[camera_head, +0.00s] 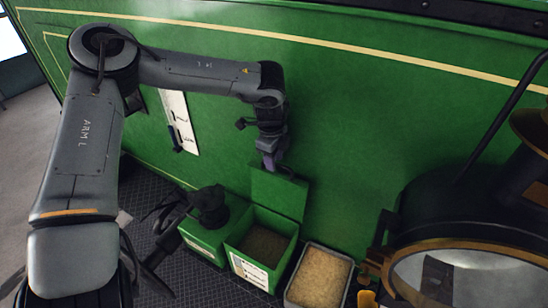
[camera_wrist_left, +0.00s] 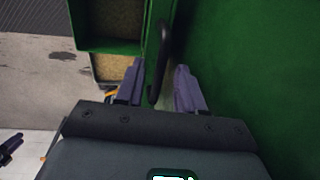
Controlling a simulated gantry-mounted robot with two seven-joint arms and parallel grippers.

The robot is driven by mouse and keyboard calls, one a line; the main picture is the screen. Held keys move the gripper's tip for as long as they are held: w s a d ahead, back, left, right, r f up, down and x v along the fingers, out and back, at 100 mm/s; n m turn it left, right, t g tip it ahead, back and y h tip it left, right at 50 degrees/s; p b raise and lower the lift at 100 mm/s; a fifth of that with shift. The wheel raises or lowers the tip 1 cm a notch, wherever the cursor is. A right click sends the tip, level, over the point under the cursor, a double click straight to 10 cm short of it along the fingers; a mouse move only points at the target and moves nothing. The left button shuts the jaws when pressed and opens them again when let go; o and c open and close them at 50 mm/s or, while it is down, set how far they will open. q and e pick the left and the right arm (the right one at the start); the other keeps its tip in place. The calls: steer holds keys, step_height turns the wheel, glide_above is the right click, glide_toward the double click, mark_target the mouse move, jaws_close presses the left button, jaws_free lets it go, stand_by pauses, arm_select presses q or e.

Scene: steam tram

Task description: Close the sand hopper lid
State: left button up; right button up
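The sand hopper (camera_head: 285,267) is a green box with dark sand in it, beside the tram's green side. Its green lid (camera_head: 282,190) stands open and upright at the back edge. My left gripper (camera_head: 269,163) is at the top edge of the lid. In the left wrist view, its purple fingers (camera_wrist_left: 160,88) are apart, with the lid's edge and a dark handle (camera_wrist_left: 161,60) between them. I cannot tell if either finger touches.
A pale tray of light sand (camera_head: 320,277) stands right of the hopper. A green closed part (camera_head: 203,240) with a dark object (camera_head: 209,204) on it is to the left. A large brass-rimmed round fitting (camera_head: 460,246) fills the lower right.

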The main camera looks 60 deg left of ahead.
arm_select(q)
jaws_close()
stand_by(0.3)
